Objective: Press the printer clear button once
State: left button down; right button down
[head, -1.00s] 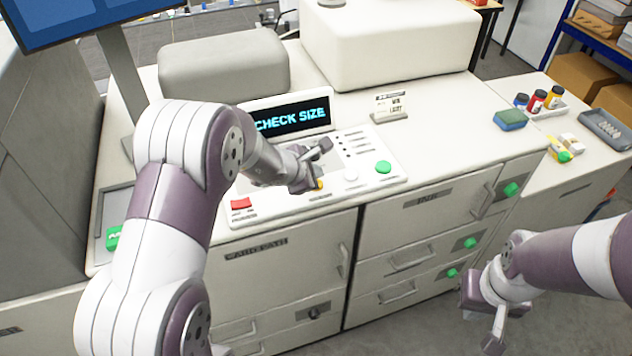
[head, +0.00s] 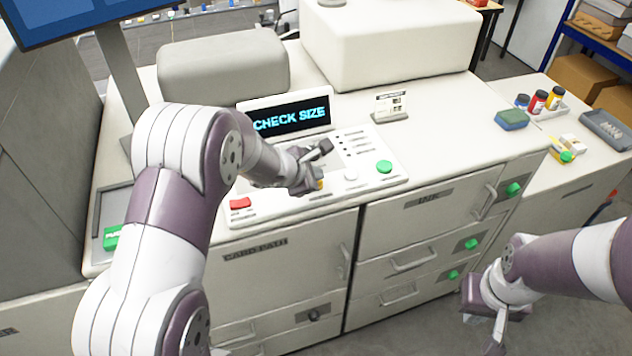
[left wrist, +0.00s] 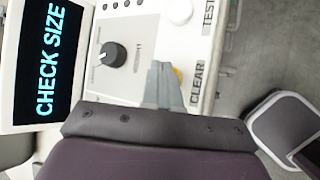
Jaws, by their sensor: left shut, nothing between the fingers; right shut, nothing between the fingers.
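The printer's control panel (head: 275,207) lies below a display (head: 291,117) reading "CHECK SIZE". The yellow clear button (head: 321,184) is mostly hidden by my left gripper (head: 311,181). In the left wrist view the yellow button (left wrist: 178,76) peeks out right beside the shut fingertips (left wrist: 164,75), next to the "CLEAR" label (left wrist: 197,84). The left gripper is shut and empty, with its tips over or at the button; I cannot tell whether they touch it. My right gripper (head: 496,338) is shut and empty, low in front of the drawers.
Other buttons share the panel: red (head: 240,203), white (head: 351,174) and green (head: 384,167). A black knob (left wrist: 113,54) stands near the left fingers. A small card stand (head: 390,106) is behind the panel. Drawers with handles are below.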

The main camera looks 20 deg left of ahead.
pick_arm(q)
jog(key=shift+f+b, duration=0.35)
jog(key=shift+b, duration=0.1)
dwell(0.3)
dwell(0.3)
jog(key=shift+r+p, duration=0.5)
jog(key=shift+r, duration=0.3)
notch_tip(320, 180, up, 5)
jog(key=p, duration=0.4)
dwell(0.6)
